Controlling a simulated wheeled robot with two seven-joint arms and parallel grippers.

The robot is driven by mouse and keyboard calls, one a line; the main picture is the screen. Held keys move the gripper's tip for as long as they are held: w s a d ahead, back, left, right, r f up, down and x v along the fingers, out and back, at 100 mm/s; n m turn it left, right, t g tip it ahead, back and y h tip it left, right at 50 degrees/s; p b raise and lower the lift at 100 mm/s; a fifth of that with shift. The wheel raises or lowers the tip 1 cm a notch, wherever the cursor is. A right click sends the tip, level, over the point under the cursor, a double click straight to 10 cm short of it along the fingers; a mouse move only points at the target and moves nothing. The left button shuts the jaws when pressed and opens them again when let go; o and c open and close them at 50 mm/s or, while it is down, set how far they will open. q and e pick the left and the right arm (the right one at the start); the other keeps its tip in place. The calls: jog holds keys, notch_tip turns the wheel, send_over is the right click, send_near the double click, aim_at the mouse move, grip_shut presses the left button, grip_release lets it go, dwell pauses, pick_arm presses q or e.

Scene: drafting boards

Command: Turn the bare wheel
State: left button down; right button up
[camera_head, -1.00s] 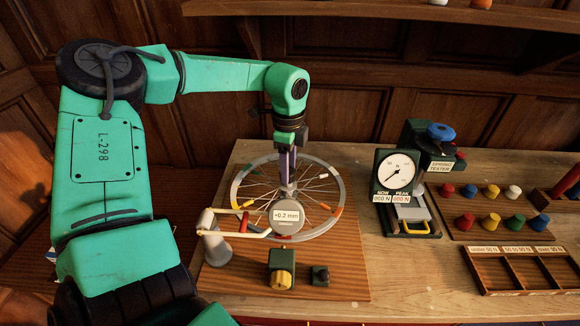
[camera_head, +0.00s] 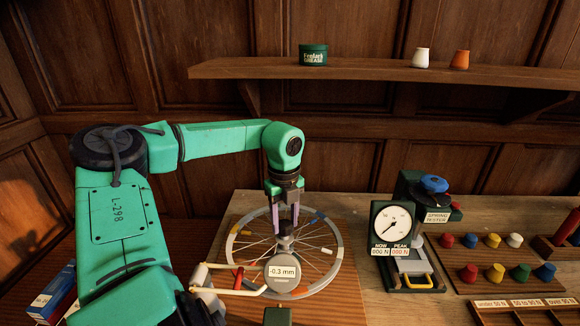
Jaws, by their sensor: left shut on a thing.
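The bare wheel (camera_head: 324,281), a grey rim with thin spokes and coloured marks, lies flat on a striped wooden board (camera_head: 348,300). My left gripper (camera_head: 285,228) points straight down over the wheel's middle and is shut on the hub (camera_head: 285,243). A round gauge (camera_head: 282,272) at the wheel's near side reads -0.3 mm and hides part of the rim. My right gripper is not in view.
A spring tester (camera_head: 395,232) with a dial stands right of the wheel. Coloured pegs sit on a rack (camera_head: 480,258), with a labelled tray (camera_head: 530,310) in front. A shelf (camera_head: 400,69) holds a green tin (camera_head: 313,54) and two small pots.

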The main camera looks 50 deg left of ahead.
pick_arm(q)
jog(key=shift+r+m+b, duration=0.1)
jog(key=shift+m+b, duration=0.4)
jog(key=shift+m, duration=1)
jog(key=shift+c, duration=1.5)
grip_release()
jog(key=shift+r, duration=0.3)
notch_tip(320, 180, up, 14)
jog(key=b, duration=0.1)
jog(key=shift+b, duration=0.3)
